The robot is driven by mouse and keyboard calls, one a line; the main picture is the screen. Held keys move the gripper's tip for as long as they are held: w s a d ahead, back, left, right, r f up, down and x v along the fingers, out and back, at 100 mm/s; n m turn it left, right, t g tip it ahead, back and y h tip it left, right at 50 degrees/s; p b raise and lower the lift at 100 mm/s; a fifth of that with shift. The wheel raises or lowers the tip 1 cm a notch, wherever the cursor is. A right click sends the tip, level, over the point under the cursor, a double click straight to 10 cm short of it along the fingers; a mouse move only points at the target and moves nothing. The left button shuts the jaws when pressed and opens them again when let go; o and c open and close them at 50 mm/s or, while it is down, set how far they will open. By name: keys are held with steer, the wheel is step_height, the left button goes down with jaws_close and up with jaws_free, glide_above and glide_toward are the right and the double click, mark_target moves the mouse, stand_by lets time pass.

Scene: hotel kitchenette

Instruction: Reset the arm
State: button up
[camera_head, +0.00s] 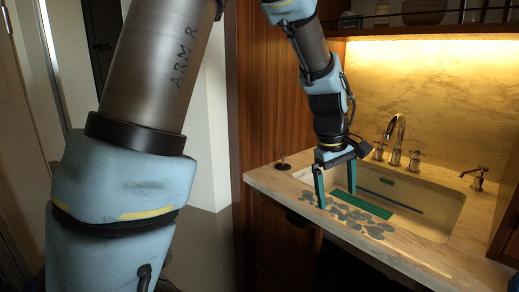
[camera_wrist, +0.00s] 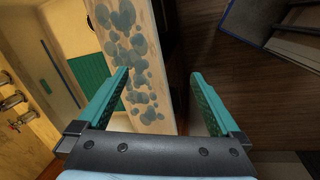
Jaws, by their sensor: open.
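My gripper (camera_head: 337,180) hangs over the front edge of the counter by the sink, its two teal fingers pointing down and spread apart. Nothing is between the fingers. In the wrist view, my gripper (camera_wrist: 160,98) shows open, with the patterned counter edge and the dark floor beyond the fingers. My arm reaches in from the upper part of the head view and bends down to the counter.
The sink (camera_head: 433,208) holds a green mat (camera_head: 362,203) and a dark blue stick-like item (camera_head: 392,200). A chrome faucet (camera_head: 397,130) stands behind it. Grey-blue round spots (camera_head: 345,218) cover the counter front. A wooden cabinet panel (camera_head: 270,90) rises at the left. A shelf with bowls (camera_head: 424,12) hangs above.

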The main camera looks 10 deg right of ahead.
steer(key=w+a+f+m+y, duration=0.1)
steer(key=w+a, duration=0.1)
steer(key=a, duration=0.8)
steer(key=w+a+f+m, duration=0.1)
steer(key=w+a, duration=0.1)
steer(key=a, duration=0.7)
steer(key=s+a+m, duration=0.1)
steer(key=s+a, duration=0.1)
steer(key=a, duration=0.5)
steer(key=s+a+f+m+t+y, duration=0.1)
steer(key=s+a, duration=0.2)
steer(key=a, duration=0.4)
steer(key=shift+a+f, duration=0.25)
steer(key=shift+a, duration=0.05)
steer(key=shift+w, duration=0.1)
